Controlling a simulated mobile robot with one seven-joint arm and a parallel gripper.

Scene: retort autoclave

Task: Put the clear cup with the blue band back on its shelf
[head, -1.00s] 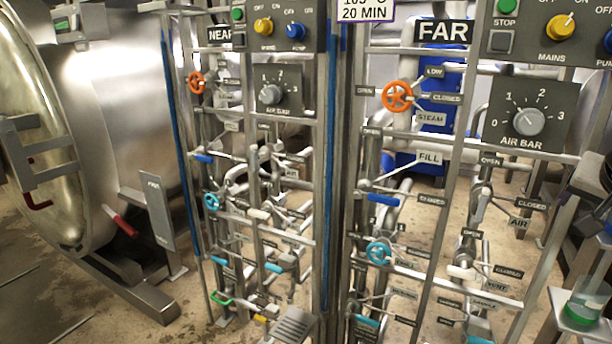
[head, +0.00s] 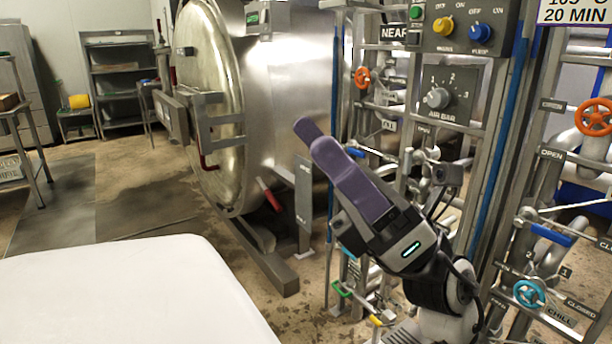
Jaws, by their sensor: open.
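My gripper (head: 314,138) shows in the head view, right of centre. Its two purple fingers point up and to the left, in front of the steel vessel. They look apart, with nothing visible between them. The clear cup with the blue band is not seen in the head view now. I cannot tell which shelf is the cup's own. A grey shelf rack (head: 118,88) stands far off at the upper left, too small to make out a cup on it.
The steel autoclave (head: 290,90) with its round door (head: 212,100) stands behind my gripper. A yellow object (head: 79,101) sits on a small stand. A table (head: 24,135) stands far left. Floor (head: 130,185) is open between.

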